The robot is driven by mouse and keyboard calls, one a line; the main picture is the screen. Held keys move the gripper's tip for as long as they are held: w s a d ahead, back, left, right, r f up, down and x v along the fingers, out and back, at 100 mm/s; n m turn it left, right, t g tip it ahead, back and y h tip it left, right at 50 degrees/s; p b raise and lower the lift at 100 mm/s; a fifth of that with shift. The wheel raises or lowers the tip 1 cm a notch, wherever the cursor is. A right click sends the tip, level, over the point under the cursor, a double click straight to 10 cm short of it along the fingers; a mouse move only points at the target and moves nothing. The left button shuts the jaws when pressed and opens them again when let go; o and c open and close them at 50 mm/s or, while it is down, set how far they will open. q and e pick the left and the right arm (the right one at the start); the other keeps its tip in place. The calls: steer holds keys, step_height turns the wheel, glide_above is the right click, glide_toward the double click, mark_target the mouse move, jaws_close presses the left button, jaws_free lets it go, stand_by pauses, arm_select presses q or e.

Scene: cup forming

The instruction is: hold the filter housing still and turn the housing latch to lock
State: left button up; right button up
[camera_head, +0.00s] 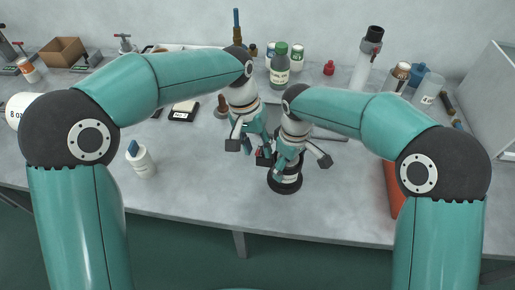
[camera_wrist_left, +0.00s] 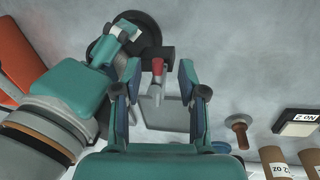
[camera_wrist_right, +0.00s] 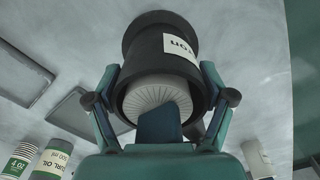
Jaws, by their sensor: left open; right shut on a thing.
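The filter housing (camera_head: 287,186) is a black round body standing on the table in front of me. In the right wrist view the housing (camera_wrist_right: 140,40) shows a white label and a pale ribbed filter inside its open end. My right gripper (camera_wrist_right: 161,76) is shut on the housing, one finger on each side. The housing latch (camera_wrist_left: 157,67) has a red tip and sticks out from the housing's side. My left gripper (camera_wrist_left: 159,76) is open, with its fingers on either side of the latch and gaps visible.
A green bottle (camera_head: 280,66) and small jars stand behind the grippers. A brown plunger-like thing (camera_head: 222,106) and a black-and-white box (camera_head: 184,111) lie to the left. A white bottle (camera_head: 141,160) stands front left. An orange thing (camera_head: 394,188) is at right, partly behind my arm.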

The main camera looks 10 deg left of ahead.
arm_select(q)
steer(key=shift+d+f, duration=0.15)
steer(key=shift+f, duration=0.5)
jaws_close()
